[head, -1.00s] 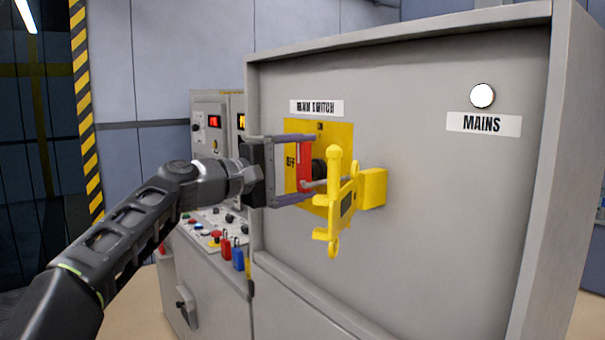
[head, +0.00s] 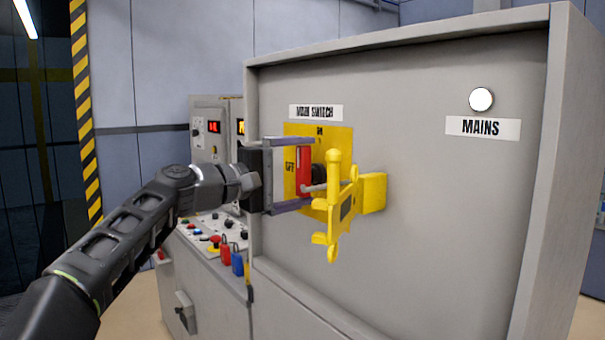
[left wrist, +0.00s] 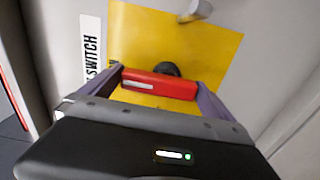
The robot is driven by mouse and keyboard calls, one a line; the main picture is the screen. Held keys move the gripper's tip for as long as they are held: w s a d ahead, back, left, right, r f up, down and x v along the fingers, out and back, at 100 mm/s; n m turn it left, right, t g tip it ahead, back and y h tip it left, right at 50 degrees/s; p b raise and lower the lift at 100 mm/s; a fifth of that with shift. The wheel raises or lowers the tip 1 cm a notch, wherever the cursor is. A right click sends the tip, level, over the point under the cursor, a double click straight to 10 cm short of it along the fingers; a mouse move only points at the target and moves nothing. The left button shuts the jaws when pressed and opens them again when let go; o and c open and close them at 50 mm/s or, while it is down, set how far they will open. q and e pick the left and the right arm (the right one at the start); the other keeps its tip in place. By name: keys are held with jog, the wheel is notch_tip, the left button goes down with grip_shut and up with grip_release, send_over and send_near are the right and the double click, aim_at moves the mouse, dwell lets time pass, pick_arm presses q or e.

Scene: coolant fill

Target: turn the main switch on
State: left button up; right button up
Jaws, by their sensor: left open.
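The main switch has a red handle (head: 303,171) on a yellow plate (head: 334,135) with ON at its top and OFF at its left, under a MAIN SWITCH label. The handle stands upright in the head view. My left gripper (head: 311,170) is open, its fingers above and below the red handle. In the left wrist view the red handle (left wrist: 160,84) lies between the two fingers; whether they touch it I cannot tell. A yellow hasp-like part (head: 340,205) sticks out in front of the plate's right side. My right gripper is not in view.
A white round MAINS lamp (head: 481,99) sits at the cabinet's upper right. A red padlock (head: 226,251) and a blue padlock (head: 237,262) hang by a control panel (head: 207,228) at the left. The cabinet front right of the switch is clear.

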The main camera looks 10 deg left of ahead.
pick_arm(q)
jog(key=b+v, duration=0.2)
jog(key=v, duration=0.5)
jog(key=shift+s, duration=0.2)
jog(key=shift+a, duration=0.15)
